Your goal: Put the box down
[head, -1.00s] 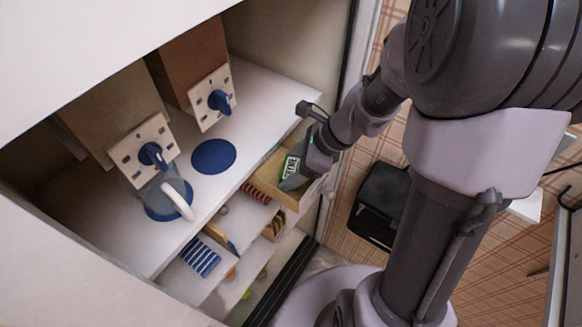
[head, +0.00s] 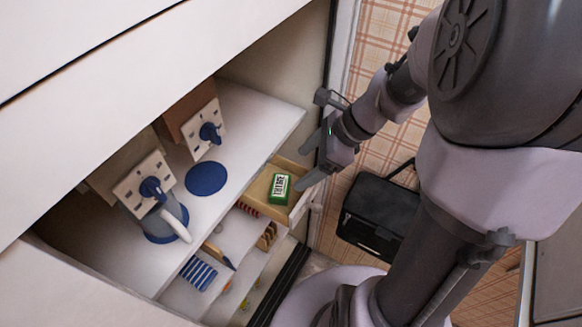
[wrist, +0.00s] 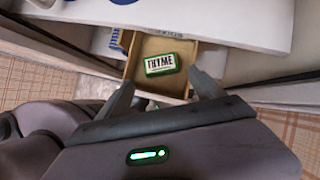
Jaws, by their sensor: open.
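The green box with a white label reading THYME (head: 280,188) lies in an open wooden drawer (head: 261,192) below the white shelf. It also shows in the wrist view (wrist: 160,65), flat inside the drawer. My gripper (head: 306,168) is open and empty, with its fingers spread. In the wrist view the fingertips (wrist: 165,86) are at the drawer's near edge, apart from the box.
The white shelf (head: 245,125) holds a clear jug with a white handle (head: 174,222) and a blue disc (head: 206,178). Two dispensers with blue knobs stand behind. Lower shelves hold a striped blue cloth (head: 198,273). A black case (head: 378,212) stands on the floor at right.

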